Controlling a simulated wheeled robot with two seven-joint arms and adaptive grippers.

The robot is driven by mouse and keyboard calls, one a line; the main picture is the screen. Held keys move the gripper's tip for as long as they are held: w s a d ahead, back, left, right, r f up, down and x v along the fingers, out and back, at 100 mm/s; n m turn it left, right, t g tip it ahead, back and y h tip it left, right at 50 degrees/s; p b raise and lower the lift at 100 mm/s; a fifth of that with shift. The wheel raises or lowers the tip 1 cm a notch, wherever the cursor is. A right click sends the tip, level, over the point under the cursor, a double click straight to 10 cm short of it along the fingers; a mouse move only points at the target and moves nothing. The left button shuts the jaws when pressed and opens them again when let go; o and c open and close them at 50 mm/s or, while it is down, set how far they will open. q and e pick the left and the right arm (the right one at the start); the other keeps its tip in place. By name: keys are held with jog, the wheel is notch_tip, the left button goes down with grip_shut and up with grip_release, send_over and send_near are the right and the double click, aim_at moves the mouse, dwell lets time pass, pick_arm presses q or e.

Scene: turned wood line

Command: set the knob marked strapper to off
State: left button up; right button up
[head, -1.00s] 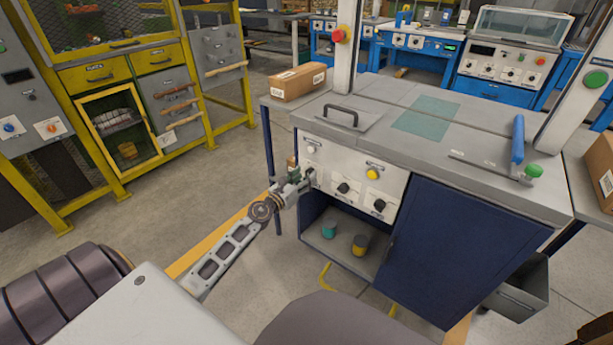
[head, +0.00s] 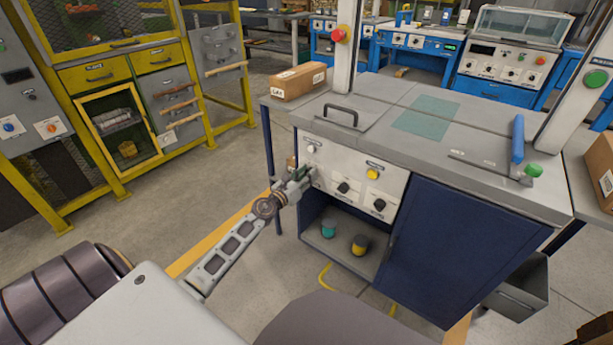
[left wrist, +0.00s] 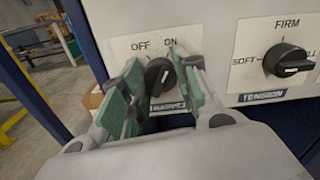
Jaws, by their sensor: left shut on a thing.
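The label below is partly hidden by my fingers. My left gripper (left wrist: 162,73) has its green-padded fingers on both sides of the knob, shut on it. In the head view my left gripper (head: 305,175) is at the left end of the white control panel (head: 325,177) and hides the knob. My right gripper is not in view.
The tension knob (left wrist: 288,61) is just right of the strapper knob; it also shows in the head view (head: 343,187), with another black knob (head: 379,205) further right. A yellow button (head: 373,174) is above them.

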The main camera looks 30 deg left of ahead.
pick_arm(q)
jog(key=shift+n, duration=0.3)
jog(key=shift+c, duration=0.3)
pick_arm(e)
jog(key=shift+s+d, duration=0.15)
pick_arm(q)
jog(key=shift+a+n+p, duration=0.1)
jog(key=shift+n+p, duration=2.6)
jog(key=shift+n, duration=3.1)
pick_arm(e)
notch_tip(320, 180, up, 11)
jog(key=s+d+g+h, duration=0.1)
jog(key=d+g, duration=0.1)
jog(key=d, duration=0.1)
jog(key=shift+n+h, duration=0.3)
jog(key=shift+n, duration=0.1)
pick_arm(q)
jog(key=shift+f, duration=0.1)
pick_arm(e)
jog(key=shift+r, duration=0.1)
pick_arm(q)
jog(key=o, duration=1)
jog(key=shift+s, duration=0.1)
